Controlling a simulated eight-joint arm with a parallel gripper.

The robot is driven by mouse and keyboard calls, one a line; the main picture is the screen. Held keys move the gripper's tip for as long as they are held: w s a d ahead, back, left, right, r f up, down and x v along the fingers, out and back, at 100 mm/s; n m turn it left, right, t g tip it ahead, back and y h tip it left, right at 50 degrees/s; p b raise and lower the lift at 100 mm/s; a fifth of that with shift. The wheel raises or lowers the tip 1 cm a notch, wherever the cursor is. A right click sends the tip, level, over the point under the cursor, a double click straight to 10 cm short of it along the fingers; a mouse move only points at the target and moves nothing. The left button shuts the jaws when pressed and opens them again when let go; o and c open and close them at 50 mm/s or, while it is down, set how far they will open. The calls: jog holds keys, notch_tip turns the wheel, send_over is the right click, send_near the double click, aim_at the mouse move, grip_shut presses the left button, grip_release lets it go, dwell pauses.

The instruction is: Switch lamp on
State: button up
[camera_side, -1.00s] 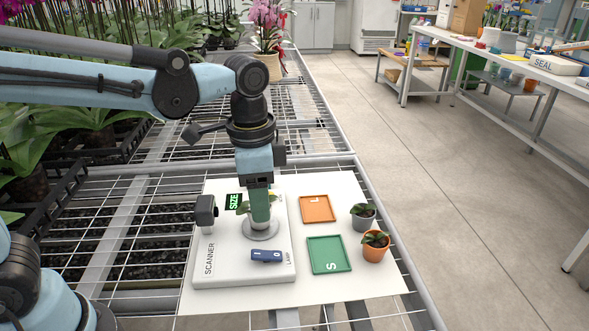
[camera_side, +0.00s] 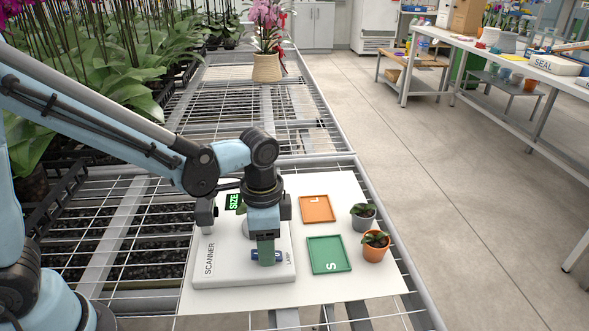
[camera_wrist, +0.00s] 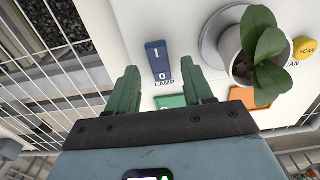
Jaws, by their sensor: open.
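The lamp switch is a dark blue rocker (camera_wrist: 157,60) marked I and O, with the word LAMP beside its O end. I cannot tell which end is pressed in. In the side view the switch (camera_side: 254,255) is partly hidden by my gripper. It sits on the front of the white scanner (camera_side: 215,272). My gripper (camera_side: 266,261) points down over the switch, with green fingers. In the wrist view my gripper (camera_wrist: 159,75) is open and empty, a finger to either side of the switch. I cannot tell whether it touches it.
A potted plant (camera_wrist: 262,52) stands on the scanner's round plate, beside a yellow SCAN button (camera_wrist: 304,48). An orange L tray (camera_side: 317,209), a green S tray (camera_side: 328,255), a grey pot (camera_side: 363,222) and an orange pot (camera_side: 376,252) lie to the right. A green SIZE display (camera_side: 233,201) is lit.

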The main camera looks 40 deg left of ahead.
jog(key=shift+f, duration=0.8)
